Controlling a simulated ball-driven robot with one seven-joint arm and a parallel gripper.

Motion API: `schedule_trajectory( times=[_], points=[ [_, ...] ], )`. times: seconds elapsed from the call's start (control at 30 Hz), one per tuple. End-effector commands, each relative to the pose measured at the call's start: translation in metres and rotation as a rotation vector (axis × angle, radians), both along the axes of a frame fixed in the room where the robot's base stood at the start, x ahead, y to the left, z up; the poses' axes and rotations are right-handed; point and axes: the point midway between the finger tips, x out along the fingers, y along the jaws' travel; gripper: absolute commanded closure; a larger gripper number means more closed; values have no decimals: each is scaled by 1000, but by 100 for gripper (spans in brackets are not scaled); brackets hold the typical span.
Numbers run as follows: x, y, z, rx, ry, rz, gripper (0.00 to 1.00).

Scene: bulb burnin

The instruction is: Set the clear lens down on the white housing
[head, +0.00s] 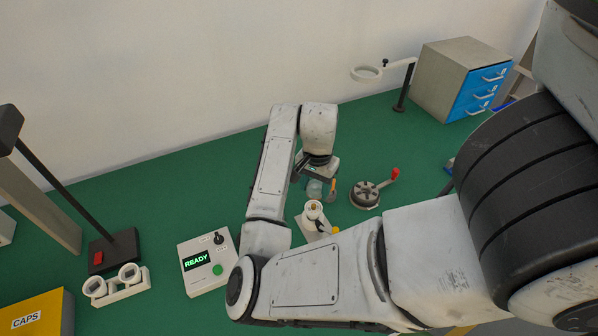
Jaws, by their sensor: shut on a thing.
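My gripper (320,184) points down near the middle of the head view, partly covered by my arm. It is shut on the clear lens (314,188), a small pale, see-through piece between its fingers. The white housing (313,207) is a small round white piece in a pale holder, just below the lens in the picture. A small gap seems to show between lens and housing, but I cannot tell the height between them. My forearm hides part of the holder.
A round grey fixture (365,194) with a red-knobbed lever stands right of the gripper. A control box (207,262) reading READY and a stand with two white rings (118,286) are at left. A drawer cabinet (462,78) and a ring-topped post (402,92) stand behind.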

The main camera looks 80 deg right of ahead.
Motion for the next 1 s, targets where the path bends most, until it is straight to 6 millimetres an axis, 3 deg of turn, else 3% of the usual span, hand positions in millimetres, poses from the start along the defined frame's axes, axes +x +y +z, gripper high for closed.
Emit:
schedule_trajectory(
  times=[0.27,0.73,1.0],
  points=[
    [0,0,-9,0,0,0,74],
    [0,0,-49,0,0,0,74],
    [0,0,-60,0,1,1,74]
  ],
)
